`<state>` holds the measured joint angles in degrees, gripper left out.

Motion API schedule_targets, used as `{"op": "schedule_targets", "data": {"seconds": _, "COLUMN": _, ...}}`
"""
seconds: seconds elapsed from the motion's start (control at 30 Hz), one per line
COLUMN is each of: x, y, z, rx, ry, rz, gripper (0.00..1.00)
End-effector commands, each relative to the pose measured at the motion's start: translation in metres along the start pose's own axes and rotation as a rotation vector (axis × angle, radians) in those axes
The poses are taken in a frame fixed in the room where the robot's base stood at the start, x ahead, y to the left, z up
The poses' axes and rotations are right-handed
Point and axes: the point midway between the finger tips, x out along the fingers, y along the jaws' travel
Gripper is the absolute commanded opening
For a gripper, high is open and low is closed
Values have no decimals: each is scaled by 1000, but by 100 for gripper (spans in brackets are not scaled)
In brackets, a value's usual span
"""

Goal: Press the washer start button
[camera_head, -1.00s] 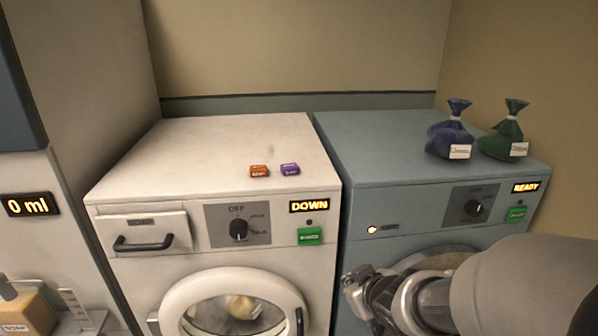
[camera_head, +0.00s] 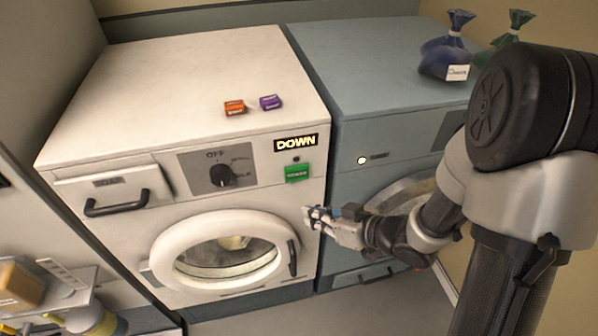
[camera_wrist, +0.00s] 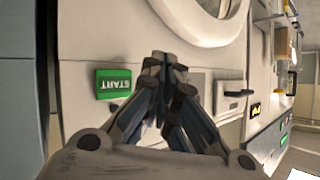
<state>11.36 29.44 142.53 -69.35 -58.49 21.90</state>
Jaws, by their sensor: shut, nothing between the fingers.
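The white washer (camera_head: 180,80) stands at the left in the head view. Its green start button (camera_head: 297,172) is at the right of the front panel, under a lit display (camera_head: 296,143) reading "DOWN". The button also shows in the wrist view (camera_wrist: 114,84), left of the fingertips, with the word "START" turned over. My gripper (camera_head: 308,212) is shut and empty, in front of the washer, below and slightly right of the button in the head view. The fingers (camera_wrist: 166,62) look apart from the button and hide part of the panel in the wrist view.
The washer has a dial (camera_head: 223,175), a drawer handle (camera_head: 117,203) and a shut round door (camera_head: 157,265) with a load inside. Orange (camera_head: 235,107) and purple (camera_head: 271,102) blocks lie on top. A blue-grey machine (camera_head: 345,70) with tied bags (camera_head: 446,56) stands at right.

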Motion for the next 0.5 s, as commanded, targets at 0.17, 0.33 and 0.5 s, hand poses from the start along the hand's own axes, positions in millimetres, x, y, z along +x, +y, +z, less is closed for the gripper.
{"op": "schedule_targets", "data": {"seconds": 0.17, "x": 6, "y": 4, "z": -4, "rx": -3, "ry": 0, "rz": 0, "gripper": 0}}
{"op": "schedule_targets", "data": {"seconds": 0.33, "x": 22, "y": 15, "z": -15, "rx": -4, "ry": -1, "rz": -1, "gripper": 0}}
{"op": "schedule_targets", "data": {"seconds": 0.5, "x": 39, "y": 28, "z": -28, "rx": -4, "ry": -1, "rz": 0, "gripper": 0}}
